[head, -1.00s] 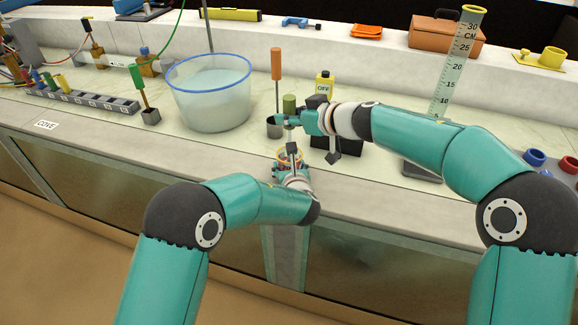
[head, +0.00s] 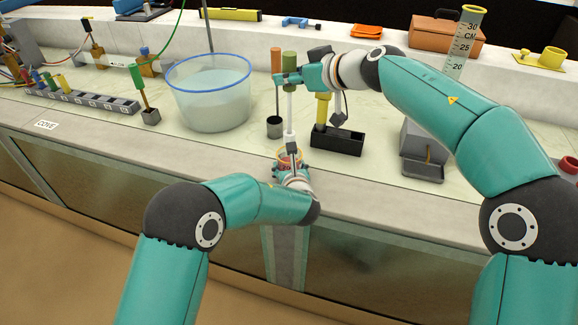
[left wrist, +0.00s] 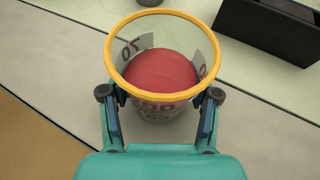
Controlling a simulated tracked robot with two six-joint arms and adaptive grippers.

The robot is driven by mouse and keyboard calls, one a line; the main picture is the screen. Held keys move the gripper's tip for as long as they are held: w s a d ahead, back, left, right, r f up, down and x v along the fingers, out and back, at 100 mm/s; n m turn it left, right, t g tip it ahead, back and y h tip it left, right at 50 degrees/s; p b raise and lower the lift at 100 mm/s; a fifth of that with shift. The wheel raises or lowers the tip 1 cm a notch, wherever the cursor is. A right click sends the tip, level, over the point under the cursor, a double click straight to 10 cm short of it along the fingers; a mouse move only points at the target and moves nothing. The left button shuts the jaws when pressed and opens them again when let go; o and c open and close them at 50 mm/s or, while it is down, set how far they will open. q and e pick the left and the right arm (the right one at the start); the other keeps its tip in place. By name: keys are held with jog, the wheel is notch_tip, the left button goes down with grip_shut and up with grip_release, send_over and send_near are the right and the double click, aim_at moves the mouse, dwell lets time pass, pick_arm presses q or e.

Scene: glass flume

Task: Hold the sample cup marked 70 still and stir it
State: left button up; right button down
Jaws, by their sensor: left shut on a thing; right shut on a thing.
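The sample cup (left wrist: 157,42) has a yellow rim, red contents and a label that reads 70 in the left wrist view. My left gripper (left wrist: 160,100) is shut on it, one finger on each side. In the head view the cup (head: 289,155) sits at the counter's front, partly hidden by my left wrist. My right gripper (head: 284,79) is shut on a green-handled stirrer (head: 289,103) with a white shaft, upright above the cup in the picture. No stirrer shows inside the cup in the left wrist view.
A small grey pot (head: 274,129) with an orange-handled stick (head: 276,62) stands just behind. A large blue-rimmed tub (head: 212,105) is left of it. A black holder (head: 337,145) with a yellow item (head: 322,112) is at the right.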

jog(key=shift+r, duration=0.6)
pick_arm(q)
jog(key=o, duration=1.2)
